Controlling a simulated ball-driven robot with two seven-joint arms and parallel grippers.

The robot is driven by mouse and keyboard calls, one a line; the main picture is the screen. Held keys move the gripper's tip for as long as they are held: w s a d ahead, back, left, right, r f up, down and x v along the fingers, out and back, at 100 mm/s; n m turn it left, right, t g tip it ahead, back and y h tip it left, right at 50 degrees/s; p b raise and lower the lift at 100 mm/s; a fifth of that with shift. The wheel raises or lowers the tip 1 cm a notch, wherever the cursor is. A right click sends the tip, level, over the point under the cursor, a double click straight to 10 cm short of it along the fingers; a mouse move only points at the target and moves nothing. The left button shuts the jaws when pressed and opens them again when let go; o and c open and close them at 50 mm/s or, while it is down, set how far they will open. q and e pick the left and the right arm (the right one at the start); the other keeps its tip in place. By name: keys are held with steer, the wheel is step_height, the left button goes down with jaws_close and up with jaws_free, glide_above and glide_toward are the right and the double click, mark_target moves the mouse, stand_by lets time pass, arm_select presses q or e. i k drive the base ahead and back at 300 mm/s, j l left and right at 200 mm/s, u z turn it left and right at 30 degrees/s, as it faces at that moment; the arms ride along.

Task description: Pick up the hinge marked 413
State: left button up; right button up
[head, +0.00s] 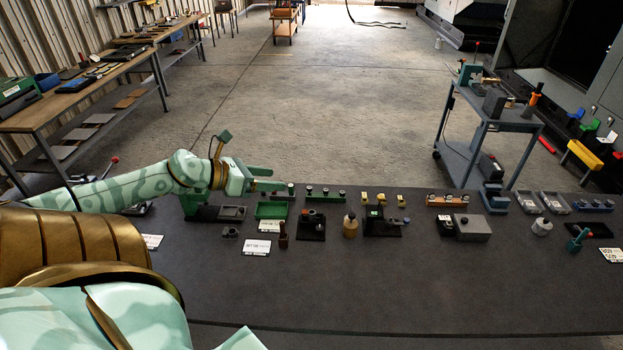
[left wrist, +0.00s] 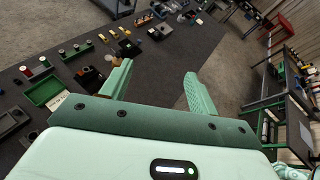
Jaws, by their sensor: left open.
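My left gripper (head: 268,180) is held above the far left part of the dark work table (head: 400,290), beside a row of small parts. Its two fingers also show spread apart and empty in the left wrist view (left wrist: 157,90). I cannot make out the number 413 on anything, so I cannot tell which part is that hinge. Small yellow pieces (head: 381,198) stand near the table's far edge, to the right of the gripper. A white printed card (head: 257,247) lies in front of a green tray (head: 271,210); its text is too small to read.
A tan bottle (head: 350,228), a grey box (head: 472,228) and a white jar (head: 542,227) stand among the parts. The table's near half is bare. A blue-grey cart (head: 510,118) stands behind the table at right; wooden benches (head: 60,105) stand at left.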

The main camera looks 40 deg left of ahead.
mark_target(310, 215)
steer(key=i+j, duration=0.2)
steer(key=j, duration=0.2)
steer(key=i+j, duration=0.2)
steer(key=j, duration=0.2)
steer(key=i+j, duration=0.2)
steer(key=j, duration=0.2)
